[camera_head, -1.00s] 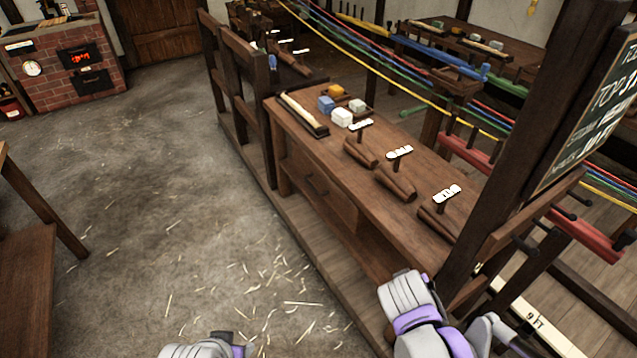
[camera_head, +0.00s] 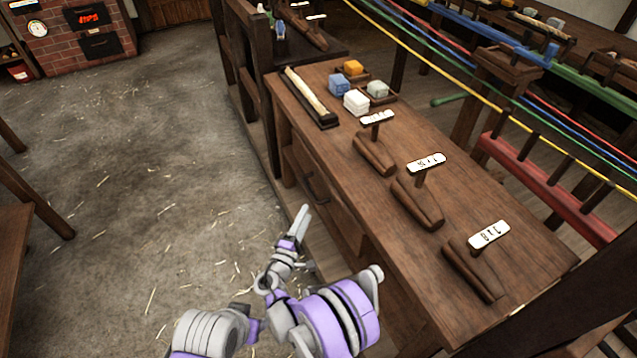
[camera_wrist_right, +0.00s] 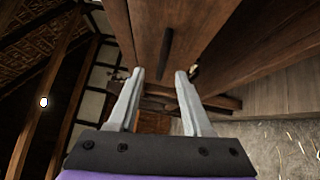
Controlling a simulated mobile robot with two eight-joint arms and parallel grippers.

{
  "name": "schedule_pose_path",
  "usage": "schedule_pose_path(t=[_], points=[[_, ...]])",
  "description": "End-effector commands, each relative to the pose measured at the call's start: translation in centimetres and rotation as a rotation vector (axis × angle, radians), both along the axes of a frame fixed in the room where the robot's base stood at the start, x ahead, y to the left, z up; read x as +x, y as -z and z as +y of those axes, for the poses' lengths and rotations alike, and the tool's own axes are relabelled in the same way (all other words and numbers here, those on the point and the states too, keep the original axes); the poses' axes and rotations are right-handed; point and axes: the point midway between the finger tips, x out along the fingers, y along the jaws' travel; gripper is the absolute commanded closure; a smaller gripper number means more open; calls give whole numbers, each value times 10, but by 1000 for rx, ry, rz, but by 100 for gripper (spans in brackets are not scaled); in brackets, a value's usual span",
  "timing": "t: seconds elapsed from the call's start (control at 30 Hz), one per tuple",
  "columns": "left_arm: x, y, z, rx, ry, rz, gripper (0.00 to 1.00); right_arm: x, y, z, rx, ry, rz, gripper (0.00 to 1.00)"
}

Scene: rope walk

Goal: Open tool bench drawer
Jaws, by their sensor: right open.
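The tool bench (camera_head: 345,150) is a long brown wooden bench running from centre to lower right in the head view. Its drawer (camera_head: 335,212) has a wooden front that looks flush with the bench. A dark bar handle (camera_head: 316,188) is on that front; the handle also shows in the right wrist view (camera_wrist_right: 166,52), beyond the fingertips. My right gripper (camera_head: 303,216) is open, in front of the drawer and below the handle in the head view. In the right wrist view its fingers (camera_wrist_right: 160,75) are apart with nothing between them. My left gripper does not show.
On the bench top are several wooden tools with white tags (camera_head: 426,163), coloured blocks (camera_head: 340,86) and a long tray (camera_head: 312,98). A dark post frame (camera_head: 262,120) stands at the bench's far end. The straw-strewn floor (camera_head: 150,190) at left is open.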

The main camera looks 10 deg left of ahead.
Motion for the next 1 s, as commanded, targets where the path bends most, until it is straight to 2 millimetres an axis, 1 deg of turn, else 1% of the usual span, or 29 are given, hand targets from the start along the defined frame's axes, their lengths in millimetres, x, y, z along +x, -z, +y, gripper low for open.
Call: schedule_pose_path(t=[0.03, 0.1, 0.17, 0.23, 0.37, 0.6, 0.7, 0.83, 1.0], points=[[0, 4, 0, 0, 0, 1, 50, -5, 9, 10, -16, -16, -17, 50], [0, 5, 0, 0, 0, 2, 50, -8, 14, 17, -34, -29, -34, 50], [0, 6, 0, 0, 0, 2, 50, -8, 15, 20, -40, -34, -41, 50], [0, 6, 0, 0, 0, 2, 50, -3, 15, 20, -44, -35, -44, 50], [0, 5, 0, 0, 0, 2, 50, 15, 12, 16, -42, -33, -44, 50], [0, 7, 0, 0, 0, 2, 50, 61, 6, 7, -41, -32, -42, 50], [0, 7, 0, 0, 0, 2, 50, 76, 4, 4, -41, -33, -42, 50], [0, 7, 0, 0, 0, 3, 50, 89, 2, 2, -42, -33, -42, 50], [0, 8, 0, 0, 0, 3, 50, 96, 1, 1, -41, -34, -42, 50]])
